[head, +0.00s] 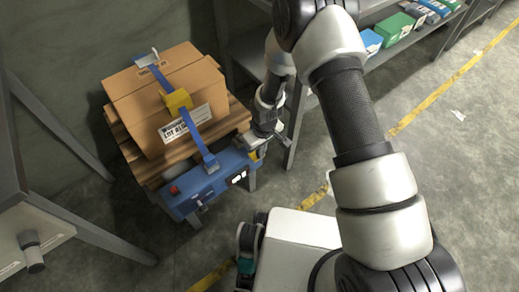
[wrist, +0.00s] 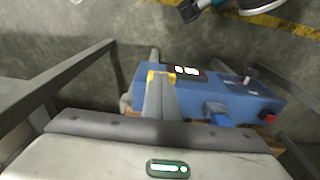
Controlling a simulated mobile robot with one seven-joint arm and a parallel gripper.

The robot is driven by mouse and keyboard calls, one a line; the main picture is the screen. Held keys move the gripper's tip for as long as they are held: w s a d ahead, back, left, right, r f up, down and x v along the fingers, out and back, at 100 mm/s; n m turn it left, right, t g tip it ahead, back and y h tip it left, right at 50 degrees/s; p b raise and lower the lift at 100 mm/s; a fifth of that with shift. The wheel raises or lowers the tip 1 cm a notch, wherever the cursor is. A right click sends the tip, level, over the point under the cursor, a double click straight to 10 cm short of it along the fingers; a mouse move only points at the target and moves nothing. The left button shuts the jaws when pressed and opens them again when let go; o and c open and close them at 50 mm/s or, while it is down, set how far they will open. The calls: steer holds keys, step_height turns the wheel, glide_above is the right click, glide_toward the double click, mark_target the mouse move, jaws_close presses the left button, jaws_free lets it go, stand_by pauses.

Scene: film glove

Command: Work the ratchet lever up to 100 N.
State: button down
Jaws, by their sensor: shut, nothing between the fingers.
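The blue tensioner unit (head: 212,184) sits at the front edge of the pallet, with a small lit display (head: 238,178) whose figures I cannot read. The display also shows in the wrist view (wrist: 187,71). A yellow piece, apparently the ratchet lever's grip (head: 257,155), is at the unit's right end. In the wrist view this yellow piece (wrist: 161,75) shows just beyond my fingertips. My gripper (wrist: 160,84) is shut with nothing between its fingers. Its tips are at or very near the yellow piece; I cannot tell whether they touch. The rest of the lever is hidden.
A strapped cardboard box (head: 128,89) with a yellow block (head: 177,101) on its blue strap (head: 202,146) stands on the wooden pallet (head: 233,115). The unit carries a red button (head: 174,190). Grey shelving (head: 240,50) stands close behind my gripper. The floor right is mostly clear.

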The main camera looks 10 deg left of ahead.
steer(key=shift+s+d+f, duration=0.25)
steer(key=shift+f, duration=0.4)
steer(key=s+d+r+p, duration=0.1)
steer(key=d+r+p, duration=0.1)
steer(key=r, duration=0.4)
steer(key=s+d+r+p, duration=0.1)
steer(key=s+r+p, duration=0.1)
steer(key=r, duration=0.4)
steer(key=shift+d+r, duration=0.4)
steer(key=shift+s, duration=0.1)
